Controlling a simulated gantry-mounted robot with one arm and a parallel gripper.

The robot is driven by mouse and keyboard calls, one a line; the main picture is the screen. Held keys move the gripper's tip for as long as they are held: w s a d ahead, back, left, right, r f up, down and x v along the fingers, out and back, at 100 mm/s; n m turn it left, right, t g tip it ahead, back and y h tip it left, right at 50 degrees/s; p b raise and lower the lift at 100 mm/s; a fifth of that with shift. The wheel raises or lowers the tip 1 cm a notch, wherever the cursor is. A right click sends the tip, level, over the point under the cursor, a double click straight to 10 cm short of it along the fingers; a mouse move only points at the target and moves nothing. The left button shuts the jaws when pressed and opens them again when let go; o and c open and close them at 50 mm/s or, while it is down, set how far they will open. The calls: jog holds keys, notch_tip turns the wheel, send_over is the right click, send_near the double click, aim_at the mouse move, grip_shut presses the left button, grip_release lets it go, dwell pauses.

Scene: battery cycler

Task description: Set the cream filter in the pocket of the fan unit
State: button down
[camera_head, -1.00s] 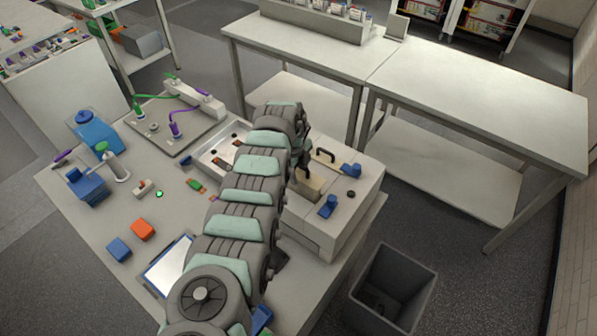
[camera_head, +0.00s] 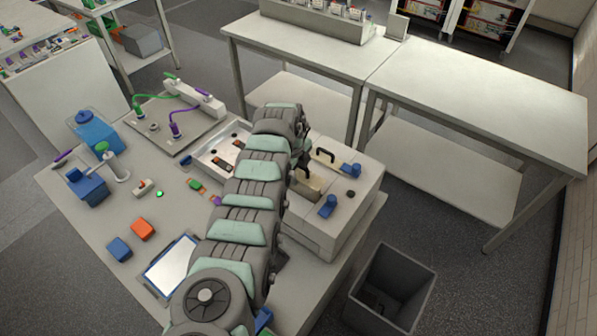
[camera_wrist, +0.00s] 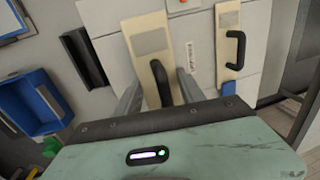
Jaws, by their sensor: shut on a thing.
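A cream filter (camera_wrist: 148,38) with a grey patch and a black handle is held by my gripper (camera_wrist: 160,88), whose fingers are on either side of the handle in the wrist view. The held filter (camera_head: 308,189) also shows in the head view beside my wrist, over the white fan unit (camera_head: 345,205). A second cream panel (camera_wrist: 227,22) with a black handle sits to its right on the unit. I cannot tell how the held filter lies against the pocket; my gripper and the filter cover that part.
Blue clamps (camera_head: 328,206) stand on the unit's top. A blue open bin (camera_wrist: 40,100) lies left in the wrist view. A grey waste bin (camera_head: 392,287) stands on the floor. A tablet-like board (camera_head: 170,265) and blue and orange blocks (camera_head: 142,229) lie on the table.

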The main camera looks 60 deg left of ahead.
jog(key=shift+f+b, duration=2.15)
jog(key=shift+f, duration=0.4)
jog(key=c, duration=0.6)
grip_release()
jog(key=shift+r, duration=0.1)
jog(key=shift+s+d+r, duration=0.15)
jog(key=shift+s+r, duration=0.1)
jog(key=shift+r, duration=1.55)
jog(key=shift+s+d+r, duration=0.1)
jog(key=shift+s+r, duration=0.15)
jog(key=shift+r, duration=1.55)
jog(key=shift+s+d+r, duration=0.15)
jog(key=shift+s+r, duration=0.1)
jog(key=shift+r, duration=1.55)
